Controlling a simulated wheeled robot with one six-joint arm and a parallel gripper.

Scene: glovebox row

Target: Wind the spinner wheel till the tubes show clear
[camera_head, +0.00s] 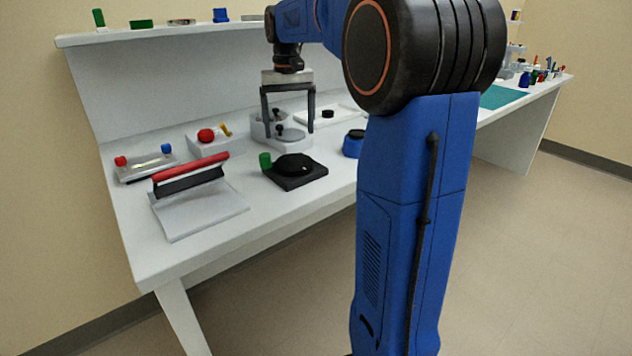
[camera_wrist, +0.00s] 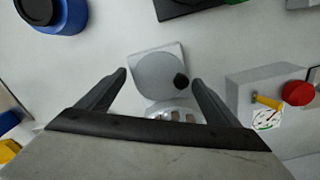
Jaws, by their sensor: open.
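The spinner (camera_head: 296,143) is a pale grey device on the bench in the head view. In the wrist view its round grey wheel (camera_wrist: 155,75) lies flat, with a black crank knob (camera_wrist: 181,82) near its right edge. Beside the wheel, low in the wrist view, is a pale holder with small brownish tubes (camera_wrist: 176,116). They are partly hidden by my gripper body, and I cannot tell whether they are clear. My gripper (camera_head: 289,132) is open, pointing down over the spinner. In the wrist view its fingers (camera_wrist: 158,78) stand either side of the wheel, holding nothing.
A box with a red button (camera_head: 206,135) and yellow lever stands left of the spinner. A black square device with a green grip (camera_head: 265,160) is in front. A red-handled press (camera_head: 190,174) stands front left. A blue round pot (camera_head: 352,148) is to the right.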

